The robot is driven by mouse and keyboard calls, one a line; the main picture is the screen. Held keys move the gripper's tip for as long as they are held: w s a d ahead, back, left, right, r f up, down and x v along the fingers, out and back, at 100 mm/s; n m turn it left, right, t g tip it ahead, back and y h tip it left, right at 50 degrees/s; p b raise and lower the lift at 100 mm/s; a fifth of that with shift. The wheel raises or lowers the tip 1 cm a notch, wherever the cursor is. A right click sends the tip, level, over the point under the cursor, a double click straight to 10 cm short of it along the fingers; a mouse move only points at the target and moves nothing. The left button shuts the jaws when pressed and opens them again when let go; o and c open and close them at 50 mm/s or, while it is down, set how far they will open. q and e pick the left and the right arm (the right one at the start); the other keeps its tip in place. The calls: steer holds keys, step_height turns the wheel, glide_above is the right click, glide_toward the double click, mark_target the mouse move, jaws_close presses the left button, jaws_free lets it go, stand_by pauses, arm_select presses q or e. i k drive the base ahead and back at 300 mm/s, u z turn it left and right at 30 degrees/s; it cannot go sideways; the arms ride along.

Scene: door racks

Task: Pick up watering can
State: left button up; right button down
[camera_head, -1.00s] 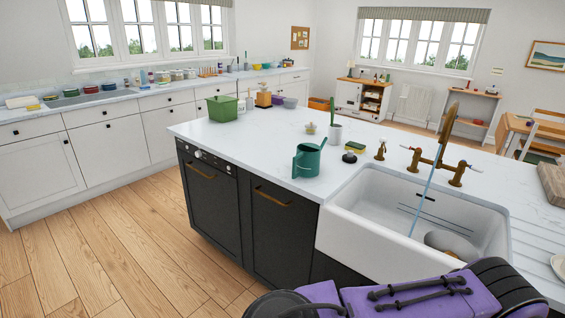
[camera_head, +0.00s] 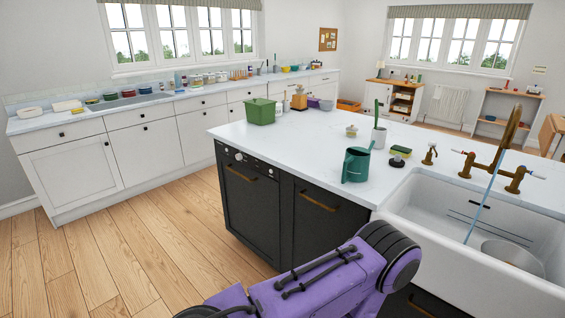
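The green watering can (camera_head: 356,165) stands upright on the white island worktop (camera_head: 300,138), close to its front edge and left of the sink. Its spout points up and to the right. A purple arm of mine reaches in from the bottom of the view, in front of the dark cabinets. Its gripper does not show, and neither of my grippers is in view. Nothing is touching the can.
The white sink (camera_head: 445,238) with a brass tap (camera_head: 497,165) lies right of the can. A green crate (camera_head: 261,111) is at the far left end.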

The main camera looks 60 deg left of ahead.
mark_target(357, 161)
steer(key=u, duration=0.8)
steer(key=i, duration=0.4)
